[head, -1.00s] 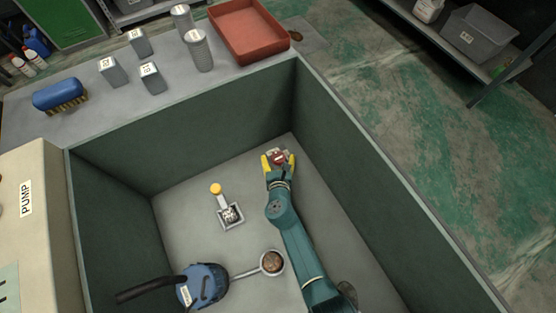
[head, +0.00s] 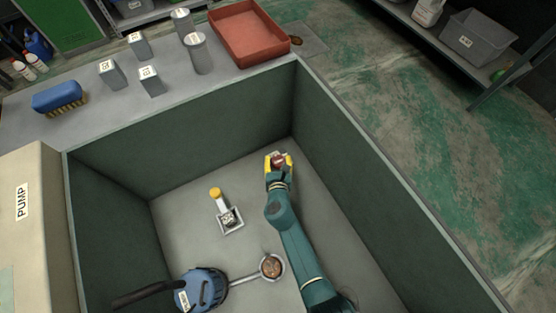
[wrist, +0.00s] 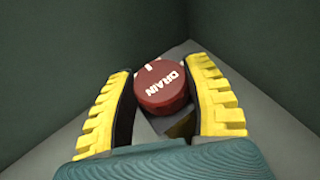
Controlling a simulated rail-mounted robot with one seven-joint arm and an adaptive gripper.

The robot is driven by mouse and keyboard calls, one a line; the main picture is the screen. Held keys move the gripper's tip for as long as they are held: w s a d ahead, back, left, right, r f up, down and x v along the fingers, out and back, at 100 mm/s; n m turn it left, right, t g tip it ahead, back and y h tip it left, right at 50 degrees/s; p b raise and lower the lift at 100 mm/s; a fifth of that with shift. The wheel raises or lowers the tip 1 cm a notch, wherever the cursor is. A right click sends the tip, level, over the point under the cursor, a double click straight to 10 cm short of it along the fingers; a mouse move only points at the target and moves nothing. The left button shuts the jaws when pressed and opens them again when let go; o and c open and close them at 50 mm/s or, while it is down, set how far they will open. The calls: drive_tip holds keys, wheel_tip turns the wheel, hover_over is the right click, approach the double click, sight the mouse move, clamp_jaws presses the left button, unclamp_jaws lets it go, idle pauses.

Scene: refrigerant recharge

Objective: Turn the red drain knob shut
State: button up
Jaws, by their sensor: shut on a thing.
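The red drain knob (wrist: 163,85) carries the word DRAIN in white and a white mark near its upper left edge in the wrist view. It sits in the far corner of the sunken basin; in the head view the knob (head: 279,160) is small and partly covered. My gripper (wrist: 168,95) has its two yellow ridged fingers on either side of the knob, shut on it. The lower part of the knob and its mount are partly hidden. The gripper (head: 279,164) also shows at the end of my teal arm in the head view.
Dark green basin walls (head: 350,170) rise close around the knob. On the basin floor are a yellow-capped lever (head: 216,194), a round drain cup (head: 271,267) and a blue pump unit (head: 203,288). Canisters, a brush (head: 59,97) and a red tray (head: 250,35) stand on the ledge.

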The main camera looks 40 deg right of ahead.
drive_tip(key=shift+a+m, duration=0.1)
drive_tip(key=shift+m, duration=0.2)
drive_tip(key=shift+w+f+m+g+h, duration=0.1)
drive_tip(key=shift+f+m+g+h, duration=0.05)
drive_tip(key=shift+m+g+h, duration=0.95)
drive_tip(key=m+g+b, duration=0.1)
drive_tip(key=m+g+h+b, duration=0.1)
drive_tip(key=b, duration=0.1)
drive_tip(key=shift+f+g, duration=0.2)
drive_tip(key=shift+g, duration=0.1)
drive_tip(key=m+g+b, duration=0.2)
drive_tip(key=b, duration=0.1)
drive_tip(key=shift+h, duration=0.3)
drive_tip(key=shift+r+m+g+b, duration=0.2)
drive_tip(key=shift+m+g+b, duration=0.8)
drive_tip(key=shift+g, duration=0.2)
drive_tip(key=o, duration=1.2)
drive_tip(key=shift+r, duration=0.1)
